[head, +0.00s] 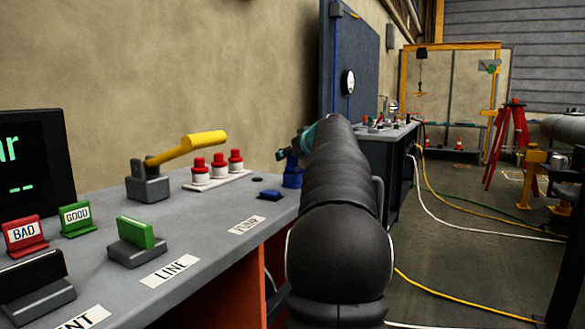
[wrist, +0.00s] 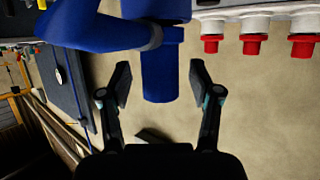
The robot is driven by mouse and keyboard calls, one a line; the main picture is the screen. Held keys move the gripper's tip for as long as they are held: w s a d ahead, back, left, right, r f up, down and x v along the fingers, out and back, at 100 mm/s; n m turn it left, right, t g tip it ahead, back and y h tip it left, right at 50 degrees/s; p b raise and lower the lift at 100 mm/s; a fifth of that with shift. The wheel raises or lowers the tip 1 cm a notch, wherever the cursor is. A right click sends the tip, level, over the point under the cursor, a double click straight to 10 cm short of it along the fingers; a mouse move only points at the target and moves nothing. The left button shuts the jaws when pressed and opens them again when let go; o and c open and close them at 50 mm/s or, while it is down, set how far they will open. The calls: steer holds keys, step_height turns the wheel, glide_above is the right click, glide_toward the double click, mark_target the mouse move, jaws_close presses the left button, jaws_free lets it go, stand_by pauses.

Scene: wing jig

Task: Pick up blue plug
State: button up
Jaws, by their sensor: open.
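The blue plug (head: 292,172) stands near the right edge of the grey bench, partly hidden behind my arm in the head view. In the wrist view the blue plug (wrist: 160,80) is large. Its end lies between my two fingers, with a gap on each side, and a blue arm-like part runs off to the upper left. My gripper (wrist: 161,84) is open and empty around that end. In the head view my gripper (head: 284,154) is small, close to the plug's top and mostly hidden by my arm.
Red-capped white fittings (head: 218,165) stand left of the plug, near a yellow lever (head: 190,148). A flat blue piece (head: 269,195) lies on the bench (head: 205,237). A tan wall (head: 180,80) rises close behind. Cables cross the floor at right.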

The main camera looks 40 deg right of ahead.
jaws_close()
steer(key=shift+r, duration=0.15)
